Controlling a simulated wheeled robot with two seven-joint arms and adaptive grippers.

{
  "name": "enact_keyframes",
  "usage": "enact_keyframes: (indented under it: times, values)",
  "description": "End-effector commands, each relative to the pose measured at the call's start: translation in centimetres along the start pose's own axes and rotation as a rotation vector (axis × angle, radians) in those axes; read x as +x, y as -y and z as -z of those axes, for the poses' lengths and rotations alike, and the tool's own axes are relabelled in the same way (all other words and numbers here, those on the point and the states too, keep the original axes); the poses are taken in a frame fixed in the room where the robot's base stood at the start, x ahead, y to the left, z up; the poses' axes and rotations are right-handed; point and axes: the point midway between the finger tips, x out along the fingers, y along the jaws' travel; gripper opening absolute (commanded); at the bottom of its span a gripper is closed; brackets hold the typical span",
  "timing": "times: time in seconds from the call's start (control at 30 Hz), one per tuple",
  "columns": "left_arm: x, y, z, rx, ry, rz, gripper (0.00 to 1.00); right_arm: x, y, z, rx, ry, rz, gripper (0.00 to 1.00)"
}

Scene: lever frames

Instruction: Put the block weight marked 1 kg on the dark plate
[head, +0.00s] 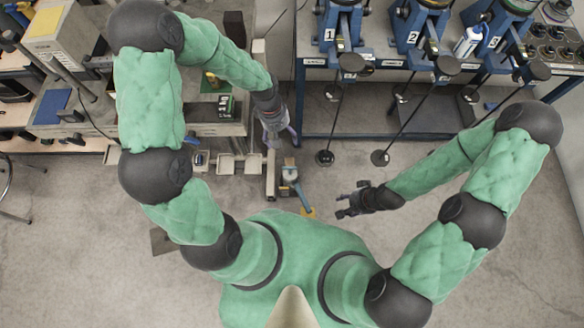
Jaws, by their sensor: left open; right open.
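I cannot read a 1 kg mark on anything in the head view, so I cannot pick out the block weight. Small dark round plates show low at the lever frames, one plate (325,157) at the left and another plate (380,158) to its right; I cannot tell which is the dark plate meant. My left gripper (279,139) is open, pointing down beside the bench's right end, with nothing visible between its fingers. My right gripper (343,205) is open and empty above the floor, below and right of the left one.
Blue lever frames numbered 1 (329,36), 2 (412,38) and 3 stand on a blue bench (300,92) at the back, with rods and dark knobs in front. A cluttered bench stands left. A blue-grey device (290,172) is between my arms.

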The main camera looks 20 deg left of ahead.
Motion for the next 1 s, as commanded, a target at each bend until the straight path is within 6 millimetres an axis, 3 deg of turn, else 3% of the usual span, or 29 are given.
enact_keyframes:
  times: [0.03, 0.1, 0.4, 0.63, 1.0]
  values:
    - [2.2, 0.3, -1.4, 0.069, 0.034, -0.018, 0.81, 0.0, 0.0, 0.0, 0.000, 0.000, 0.000, 0.49]
    - [4.5, 0.5, -3.0, 0.166, 0.060, -0.058, 0.81, 0.0, 0.0, 0.0, 0.000, 0.000, 0.000, 0.49]
    - [12.0, 3.2, -8.8, 0.528, 0.052, -0.172, 0.81, 0.0, 0.0, 0.0, 0.000, 0.000, 0.000, 0.49]
    - [14.1, 5.3, -10.5, 0.677, 0.006, -0.178, 0.81, 0.0, 0.0, 0.0, 0.000, 0.000, 0.000, 0.49]
    - [14.3, 5.6, -10.6, 0.703, -0.005, -0.177, 0.81, 0.0, 0.0, 0.0, 0.000, 0.000, 0.000, 0.49]
